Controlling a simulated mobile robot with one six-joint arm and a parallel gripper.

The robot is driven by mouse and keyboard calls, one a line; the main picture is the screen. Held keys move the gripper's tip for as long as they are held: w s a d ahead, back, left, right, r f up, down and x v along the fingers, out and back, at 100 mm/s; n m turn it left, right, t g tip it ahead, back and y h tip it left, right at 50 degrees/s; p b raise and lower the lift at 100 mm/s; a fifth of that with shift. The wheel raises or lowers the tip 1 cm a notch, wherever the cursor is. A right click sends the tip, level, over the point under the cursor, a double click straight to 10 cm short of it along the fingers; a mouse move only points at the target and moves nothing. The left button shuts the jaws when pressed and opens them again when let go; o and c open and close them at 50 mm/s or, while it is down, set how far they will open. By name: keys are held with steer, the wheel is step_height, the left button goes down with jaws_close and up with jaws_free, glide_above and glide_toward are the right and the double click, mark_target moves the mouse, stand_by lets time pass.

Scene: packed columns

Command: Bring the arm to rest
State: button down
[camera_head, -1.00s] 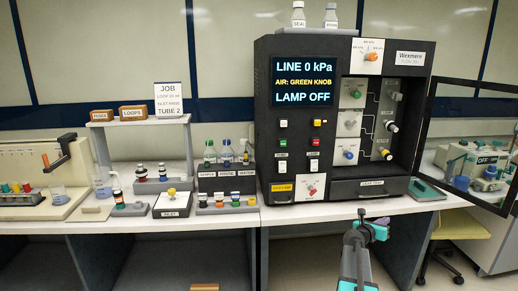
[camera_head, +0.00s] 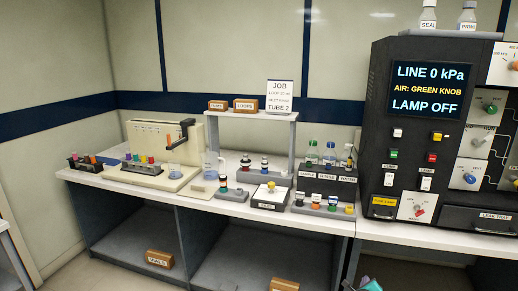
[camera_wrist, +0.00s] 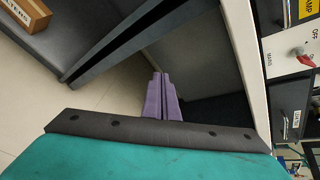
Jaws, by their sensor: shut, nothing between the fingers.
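My gripper (camera_wrist: 162,95) shows in the wrist view as two purple fingers pressed together, shut and empty. It points toward the open space under the bench, with grey panels beyond and pale floor to the left. In the head view only a small teal piece of my arm (camera_head: 370,285) shows at the bottom edge, below the bench front. The gripper's fingers are not seen there. Nothing is seen touching the fingers.
The white bench (camera_head: 140,187) carries a beige unit (camera_head: 190,135), a small shelf (camera_head: 250,117), racks and bottles. The black panel unit (camera_head: 380,120) stands at right, showing LINE 0 kPa and LAMP OFF. Boxes (camera_head: 159,258) sit below the bench. Floor at lower left is clear.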

steer(key=s+a+f+n+g+y, duration=0.1)
steer(key=s+a+f+n+y, duration=0.3)
steer(key=a, duration=0.5)
steer(key=s+a+f+n+g+y, duration=0.1)
steer(key=s+a+f+n, duration=0.2)
steer(key=a+f+n, duration=0.35)
steer(key=s+a+f+n+g+y, duration=0.25)
steer(key=a+f, duration=0.35)
steer(key=a, duration=0.6)
steer(key=s+a+f+n+g+y, duration=0.1)
steer(key=s+a+f+n+g, duration=0.2)
steer(key=s, duration=0.4)
steer(key=s+a+f+n+g+y, duration=0.1)
steer(key=s+a+f+n, duration=0.3)
steer(key=s, duration=0.3)
steer(key=s+d+n+g+h, duration=0.1)
steer(key=s+n+g, duration=0.3)
steer(key=s, duration=0.7)
steer(key=s+d+r+n+g+h, duration=0.1)
steer(key=s+d+n+g+h, duration=0.1)
steer(key=s+n, duration=0.5)
steer(key=s+d+g, duration=0.1)
steer(key=s+g, duration=0.1)
steer(key=s, duration=0.3)
steer(key=shift+s+d+r+n+g, duration=0.15)
steer(key=shift+s+r+n+g, duration=0.05)
steer(key=shift+n+g, duration=0.15)
steer(key=shift+d, duration=0.1)
